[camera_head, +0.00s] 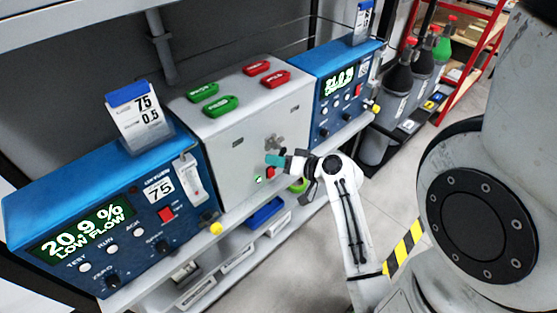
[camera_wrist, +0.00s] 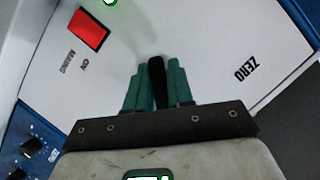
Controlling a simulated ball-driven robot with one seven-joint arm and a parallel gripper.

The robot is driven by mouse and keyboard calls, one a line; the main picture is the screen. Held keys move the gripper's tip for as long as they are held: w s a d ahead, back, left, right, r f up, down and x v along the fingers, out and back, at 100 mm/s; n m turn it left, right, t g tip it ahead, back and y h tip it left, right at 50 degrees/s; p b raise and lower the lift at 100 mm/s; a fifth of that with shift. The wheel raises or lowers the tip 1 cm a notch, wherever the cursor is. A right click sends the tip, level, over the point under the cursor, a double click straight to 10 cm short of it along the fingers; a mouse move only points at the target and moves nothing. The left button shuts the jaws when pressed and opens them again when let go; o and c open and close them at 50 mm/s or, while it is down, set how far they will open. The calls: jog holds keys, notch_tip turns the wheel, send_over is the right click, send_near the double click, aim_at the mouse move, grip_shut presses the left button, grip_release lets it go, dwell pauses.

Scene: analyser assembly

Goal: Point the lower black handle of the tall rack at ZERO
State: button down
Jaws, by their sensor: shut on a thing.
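The tall rack (camera_head: 240,118) is a light grey cabinet between two blue analysers. My gripper (camera_head: 275,160) has teal fingers and is at the lower part of its front face. In the wrist view my gripper (camera_wrist: 157,88) is shut on the black handle (camera_wrist: 156,70), with a finger on each side. The handle's free tip points to the top of that view. The word ZERO (camera_wrist: 250,68) is printed on the panel to the right, apart from the handle. The handle's base and lower part are hidden by my fingers.
A red MAINS switch (camera_wrist: 88,29) is on the same panel, left of my fingers. The left analyser (camera_head: 110,215) and right analyser (camera_head: 335,95) flank the rack. Green tags (camera_head: 203,92) and red tags (camera_head: 257,68) lie on its top. Gas cylinders (camera_head: 398,80) stand at the back right.

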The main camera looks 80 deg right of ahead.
jog(key=shift+r+m, duration=0.1)
jog(key=shift+m, duration=0.3)
jog(key=shift+w+a, duration=0.1)
jog(key=c, duration=1.1)
grip_release()
jog(key=b+v, duration=0.2)
jog(key=v, duration=0.8)
jog(key=shift+s, duration=0.45)
